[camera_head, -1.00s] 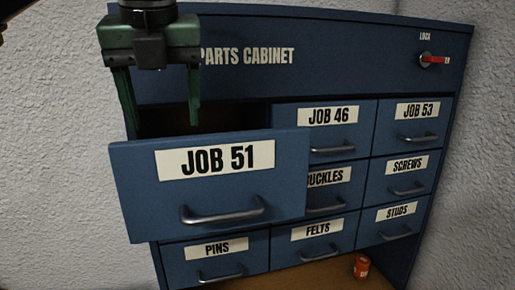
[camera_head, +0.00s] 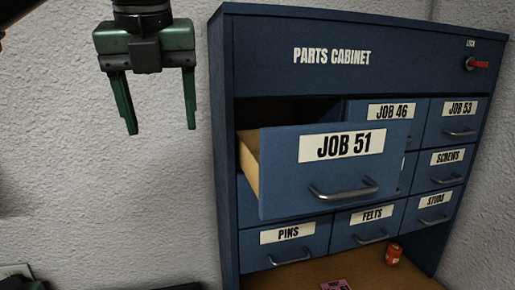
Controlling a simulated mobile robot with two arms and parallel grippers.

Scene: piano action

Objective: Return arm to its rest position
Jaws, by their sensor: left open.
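My left gripper (camera_head: 160,105) hangs at the upper left with its two green fingers pointing down, apart and with nothing between them. It is in front of the bare wall, left of the blue parts cabinet (camera_head: 280,75) in the picture. The JOB 51 drawer (camera_head: 285,185) is pulled out of the cabinet's upper left opening; its wooden side shows, and its inside is hidden from this view. My right gripper is not in view.
The drawers JOB 46 (camera_head: 390,128), JOB 53 (camera_head: 459,128), SCREWS, STUDS, FELTS and PINS (camera_head: 286,257) look shut. A red lock knob (camera_head: 479,65) is at upper right. An orange can (camera_head: 393,254) and a pink item (camera_head: 335,285) rest on the wooden surface below.

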